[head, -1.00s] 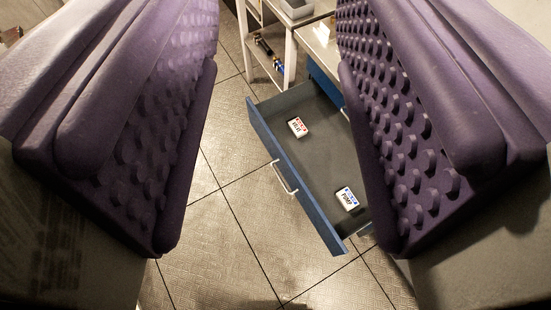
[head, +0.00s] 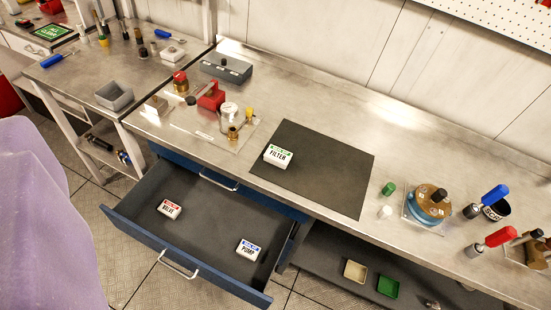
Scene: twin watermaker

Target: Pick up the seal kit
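Three small white labelled boxes show, and I cannot read "seal kit" on any. The VALVE box (head: 170,208), with a red band, lies at the left in the open blue drawer (head: 215,212). The PUMP box (head: 248,250), with a blue band, lies at the drawer's right. The FILTER box (head: 278,156), with a green band, lies on the dark mat (head: 325,165) on the bench. One purple ribbed-type finger of my gripper (head: 45,215) shows at the left edge, apart from all the boxes. The other finger is out of view, so its opening does not show.
The metal bench (head: 300,110) runs across the view. It holds a grey container (head: 226,70), a red part (head: 211,97), a blue-based pump-like part (head: 428,205) and screwdrivers at the right. A lower shelf bears a green tray (head: 388,286). Tiled floor lies left of the drawer.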

